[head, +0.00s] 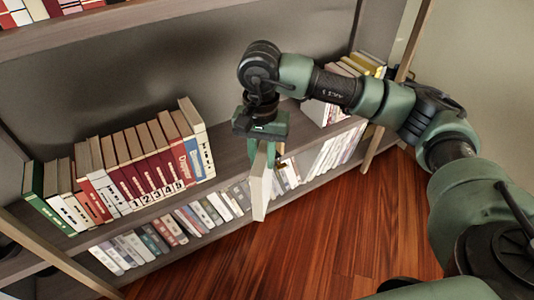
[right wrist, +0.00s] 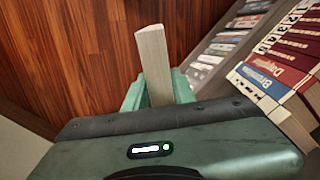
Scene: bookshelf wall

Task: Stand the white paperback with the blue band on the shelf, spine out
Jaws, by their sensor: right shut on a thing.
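My right gripper (head: 264,143) is shut on a pale white book (head: 261,187), which hangs upright below it in front of the shelf edge. No blue band shows on the faces I can see. In the right wrist view the book (right wrist: 153,58) stands out between the green fingers (right wrist: 157,88), its page-like narrow side toward the camera. The middle shelf board (head: 225,163) has a bare stretch behind and left of the gripper. My left gripper is not in view.
A row of books (head: 135,165) with red, white and blue spines fills the left of that shelf. More books (head: 350,85) stand at its right end. A lower shelf holds more books (head: 190,222). The wooden floor (head: 300,245) in front is clear.

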